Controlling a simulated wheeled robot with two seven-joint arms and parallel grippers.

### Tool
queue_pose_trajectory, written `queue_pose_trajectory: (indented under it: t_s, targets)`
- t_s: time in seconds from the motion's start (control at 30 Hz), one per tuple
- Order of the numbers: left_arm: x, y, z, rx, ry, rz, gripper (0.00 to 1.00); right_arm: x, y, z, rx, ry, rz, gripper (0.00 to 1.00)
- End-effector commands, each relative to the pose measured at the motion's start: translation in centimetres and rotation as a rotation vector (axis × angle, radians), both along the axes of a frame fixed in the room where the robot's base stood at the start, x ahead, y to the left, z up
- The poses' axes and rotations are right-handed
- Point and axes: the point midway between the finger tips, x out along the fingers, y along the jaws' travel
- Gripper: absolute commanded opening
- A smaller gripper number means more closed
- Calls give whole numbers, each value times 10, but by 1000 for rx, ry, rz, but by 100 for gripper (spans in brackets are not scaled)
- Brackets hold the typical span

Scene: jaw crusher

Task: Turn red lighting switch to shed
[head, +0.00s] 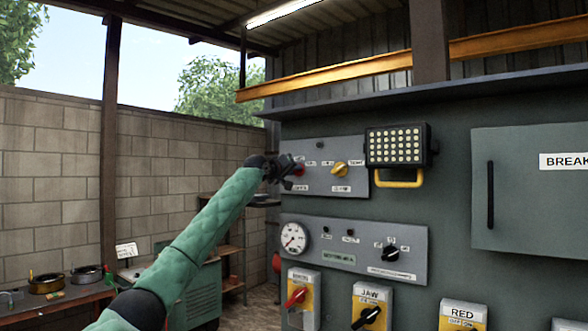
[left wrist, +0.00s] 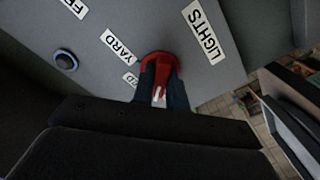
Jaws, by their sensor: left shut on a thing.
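The red lighting switch (head: 299,170) is a red rotary knob on the upper grey panel, at its left end. In the left wrist view the red knob (left wrist: 159,62) sits between my fingers, under a label reading LIGHTS (left wrist: 203,31) and beside one reading YARD (left wrist: 121,47). A smaller label (left wrist: 130,79) is partly hidden by a finger and I cannot read it. My left gripper (head: 287,172) is shut on the red knob; it shows in the left wrist view (left wrist: 160,90) too. A white mark shows on the knob between the fingers. My right gripper is out of view.
A yellow rotary switch (head: 340,170) is right of the red one, then a lamp (head: 396,146) with a yellow handle. A lower panel holds a gauge (head: 293,237) and black knob (head: 391,252). Red-handled (head: 296,297) and black-handled (head: 367,316) isolators sit below.

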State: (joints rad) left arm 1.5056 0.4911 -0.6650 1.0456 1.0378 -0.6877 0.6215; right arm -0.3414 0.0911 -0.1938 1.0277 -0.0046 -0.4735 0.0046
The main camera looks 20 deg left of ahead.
Motion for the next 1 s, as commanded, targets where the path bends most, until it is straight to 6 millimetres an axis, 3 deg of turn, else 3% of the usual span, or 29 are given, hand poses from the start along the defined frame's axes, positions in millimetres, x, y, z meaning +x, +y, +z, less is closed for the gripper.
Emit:
queue_pose_trajectory:
  t_s: [0.4, 1.0]
  targets:
    - [1, 0, 0, 350, -124, -1, 0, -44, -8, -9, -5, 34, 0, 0]
    - [0, -1, -2, 619, -221, -1, 0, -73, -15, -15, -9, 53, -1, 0]
